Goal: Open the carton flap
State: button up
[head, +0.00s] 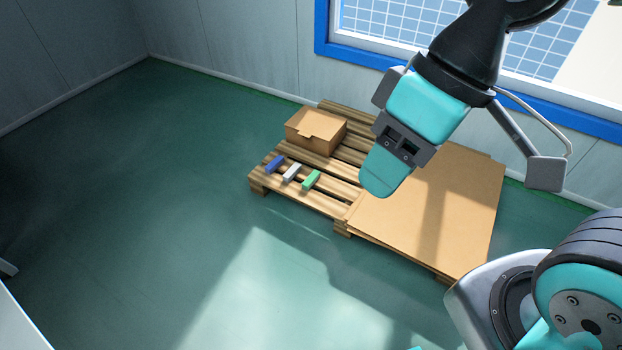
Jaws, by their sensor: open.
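A small brown carton (312,138) sits on the back left part of a wooden pallet. Its top looks closed, with a flap (317,129) whose tab hangs over the front edge. My gripper (385,180) is in the air to the right of the carton and in front of it in the picture, apart from it. It is open, and I see nothing held in it. The fingers overlap in this view, so the gap between them is hidden. The carton's back side is hidden.
Blue (275,164), white (292,172) and green (311,180) blocks lie on the pallet (335,205) in front of the carton. A large flat cardboard sheet (440,210) covers the right side. A blue-framed window (335,50) is behind. The green floor at left is clear.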

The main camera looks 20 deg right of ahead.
aim_at(310, 122)
jog(key=u, duration=1.05)
jog(key=i, duration=3.15)
jog(key=z, duration=1.95)
